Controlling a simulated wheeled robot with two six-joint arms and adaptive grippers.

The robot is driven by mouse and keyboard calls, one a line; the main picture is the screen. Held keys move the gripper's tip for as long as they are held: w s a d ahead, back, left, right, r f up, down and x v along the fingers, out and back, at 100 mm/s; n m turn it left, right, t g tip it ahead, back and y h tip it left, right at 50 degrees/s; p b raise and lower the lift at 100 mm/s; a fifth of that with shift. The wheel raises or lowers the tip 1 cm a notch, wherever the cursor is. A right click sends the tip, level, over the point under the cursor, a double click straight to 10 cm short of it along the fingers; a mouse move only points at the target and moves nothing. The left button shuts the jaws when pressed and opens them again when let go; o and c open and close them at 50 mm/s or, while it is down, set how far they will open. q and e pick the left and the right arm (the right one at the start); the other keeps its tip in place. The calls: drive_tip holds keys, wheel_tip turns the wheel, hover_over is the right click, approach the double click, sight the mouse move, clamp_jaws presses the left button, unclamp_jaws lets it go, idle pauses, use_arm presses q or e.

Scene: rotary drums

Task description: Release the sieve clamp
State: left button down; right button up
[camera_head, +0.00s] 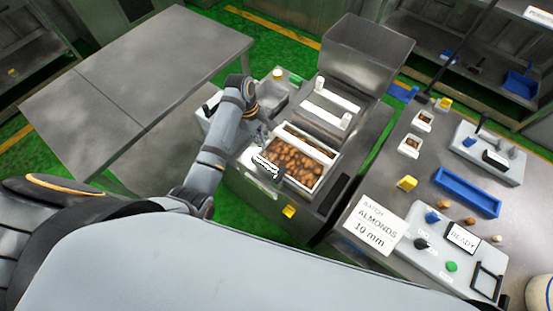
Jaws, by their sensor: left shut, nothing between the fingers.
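The sieve tray (291,193) has a pale frame and is full of brown almonds (297,160). It sits in the grey machine in the middle of the view. My left gripper (263,140) is shut and empty at the tray's upper left corner. I cannot tell whether it touches the frame. A small white piece with dark marks (267,166) lies by the tray's left edge, just below the gripper. I cannot make out for sure which part is the sieve clamp. My right gripper is out of view.
A grey hopper (365,55) rises behind the machine. White bars (326,115) cross the machine behind the tray. At right, a bench holds a control panel (440,240), an almonds sign (375,227) and a blue tray (467,192). A bare steel table (140,75) stands at left.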

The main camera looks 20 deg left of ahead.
sight(280, 173)
use_arm(q)
drive_tip(key=shift+w+r, duration=0.1)
drive_tip(key=shift+r, duration=0.05)
drive_tip(key=x, duration=0.5)
drive_tip(key=p+x, duration=0.1)
drive_tip(key=x, duration=0.4)
drive_tip(key=shift+d+r+p, duration=0.1)
drive_tip(key=shift+d+p, duration=0.1)
drive_tip(key=shift+p, duration=0.1)
drive_tip(key=d+p, duration=0.1)
drive_tip(key=s+d+p, duration=0.1)
drive_tip(key=d, duration=0.1)
drive_tip(key=shift+s, duration=0.15)
drive_tip(key=shift+s+d, duration=0.15)
drive_tip(key=shift+d, duration=0.2)
